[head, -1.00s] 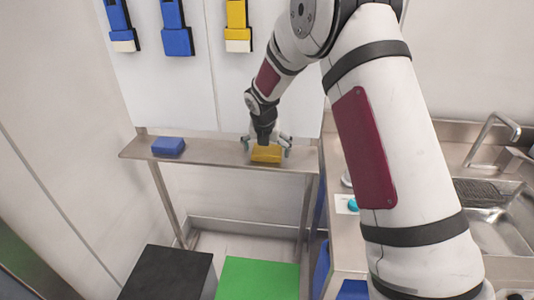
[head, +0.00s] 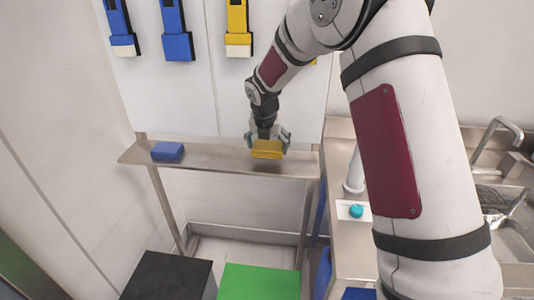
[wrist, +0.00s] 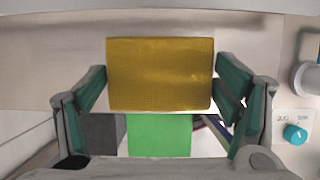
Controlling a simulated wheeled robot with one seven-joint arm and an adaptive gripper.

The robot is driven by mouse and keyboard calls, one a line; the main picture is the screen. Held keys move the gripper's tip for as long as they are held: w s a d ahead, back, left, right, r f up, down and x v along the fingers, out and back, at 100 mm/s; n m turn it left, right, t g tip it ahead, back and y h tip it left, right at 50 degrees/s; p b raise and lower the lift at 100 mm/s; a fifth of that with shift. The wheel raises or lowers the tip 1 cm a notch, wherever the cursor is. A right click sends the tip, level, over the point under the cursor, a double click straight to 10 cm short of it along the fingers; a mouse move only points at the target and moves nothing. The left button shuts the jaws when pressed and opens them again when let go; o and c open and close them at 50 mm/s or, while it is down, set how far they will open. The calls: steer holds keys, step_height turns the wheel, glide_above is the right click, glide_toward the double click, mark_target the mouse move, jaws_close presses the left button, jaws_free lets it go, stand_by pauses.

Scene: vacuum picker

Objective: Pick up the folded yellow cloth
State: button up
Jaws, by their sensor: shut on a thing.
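The folded yellow cloth (head: 267,149) is a flat rectangular block in my gripper (head: 267,139), over the right part of the narrow metal shelf (head: 215,158). In the wrist view the yellow cloth (wrist: 160,74) fills the space between the two fingers of my gripper (wrist: 160,85), which press on its left and right sides. A dark shadow lies on the shelf below the cloth, and the cloth appears slightly raised above the surface.
A folded blue cloth (head: 168,151) lies at the shelf's left. Blue and yellow holders (head: 177,30) hang on the wall behind. A black box (head: 168,275) and a green box (head: 260,281) stand below in front. A metal counter with a teal knob (head: 356,211) and sink is at right.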

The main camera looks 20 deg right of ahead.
steer(key=s+d+r, duration=0.1)
steer(key=s+d, duration=0.9)
steer(key=s, duration=0.2)
steer(key=shift+d+p, duration=0.2)
steer(key=shift+p, duration=0.15)
steer(key=shift+r, duration=0.1)
steer(key=o, duration=0.5)
steer(key=c, duration=0.4)
steer(key=shift+o, duration=0.2)
steer(key=shift+s, duration=0.1)
